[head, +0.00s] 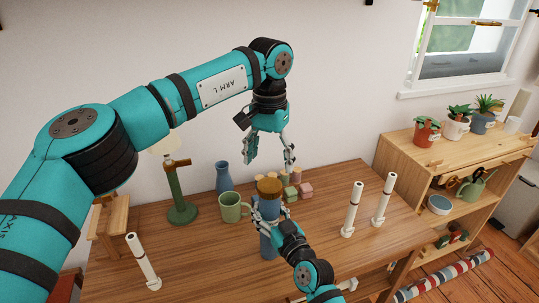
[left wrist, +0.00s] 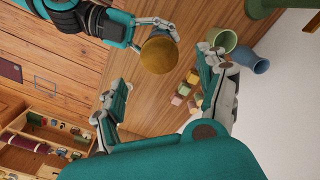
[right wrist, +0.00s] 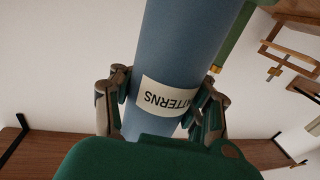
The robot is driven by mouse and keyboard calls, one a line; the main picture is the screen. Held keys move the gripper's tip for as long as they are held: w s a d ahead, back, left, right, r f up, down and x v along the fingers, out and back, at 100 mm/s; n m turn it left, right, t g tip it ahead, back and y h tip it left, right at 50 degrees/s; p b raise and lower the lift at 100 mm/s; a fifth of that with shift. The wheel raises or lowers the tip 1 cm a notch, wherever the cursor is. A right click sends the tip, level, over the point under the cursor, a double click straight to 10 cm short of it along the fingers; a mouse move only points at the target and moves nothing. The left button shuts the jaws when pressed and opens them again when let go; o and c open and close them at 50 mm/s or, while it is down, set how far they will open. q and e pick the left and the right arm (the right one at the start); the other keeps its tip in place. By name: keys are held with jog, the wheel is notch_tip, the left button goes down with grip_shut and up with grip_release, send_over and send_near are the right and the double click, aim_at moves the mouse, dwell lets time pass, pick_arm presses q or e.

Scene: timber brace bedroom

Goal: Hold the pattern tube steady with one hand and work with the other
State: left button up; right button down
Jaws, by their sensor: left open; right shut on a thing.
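The pattern tube (head: 268,243) is a blue cylinder with a gold-brown round cap (head: 269,187), standing about upright over the wooden table. My right gripper (head: 268,210) is shut around its upper body, below the cap. In the right wrist view the tube (right wrist: 185,40) fills the space between the fingers, with a cream label (right wrist: 170,97) reading PATTERNS upside down. My left gripper (head: 270,158) is open and empty above the cap, fingers pointing down. In the left wrist view the cap (left wrist: 158,54) lies beyond the open fingers, apart from them.
A green mug (head: 231,209), a blue vase (head: 223,178), a green lamp (head: 181,198) and several small blocks (head: 305,189) stand near the tube. White posts stand on the table's left (head: 142,260) and right (head: 352,207). A shelf (head: 405,150) with plants is at right.

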aim_at(269, 184)
pick_arm(q)
notch_tip(269, 184, down, 8)
jog(key=shift+r, duration=0.2)
jog(key=shift+c, duration=0.4)
